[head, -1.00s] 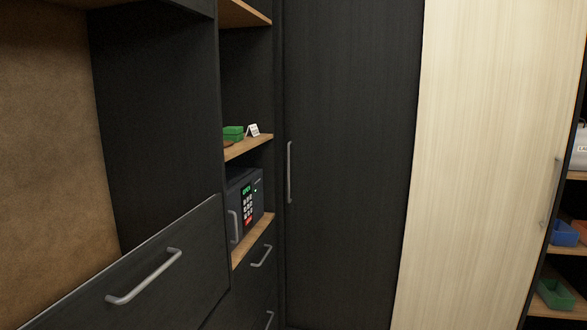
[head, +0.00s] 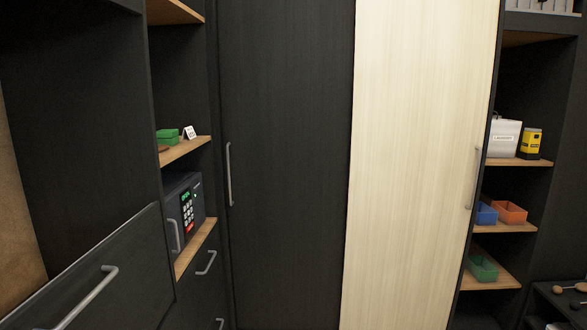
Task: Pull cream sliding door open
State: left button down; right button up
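The cream sliding door (head: 415,150) is a tall pale wood panel right of centre in the head view. It stands beside a dark door panel (head: 290,150) on its left. A thin vertical metal handle (head: 476,178) sits at the cream door's right edge. To the right of that edge, open shelves show. Neither of my grippers is in view, and nothing touches the door.
A dark safe (head: 183,215) and a green box (head: 168,136) sit on shelves at the left. Drawers with metal handles (head: 90,297) jut out at the lower left. Right shelves hold a white container (head: 504,139), a yellow-black can (head: 531,143) and small coloured bins (head: 510,212).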

aim_at(423, 68)
jog(key=i+l+z, duration=0.35)
jog(key=i+l, duration=0.5)
jog(key=l, duration=0.25)
jog(key=i+l+z, duration=0.3)
jog(key=i+l, duration=0.55)
jog(key=i, duration=0.1)
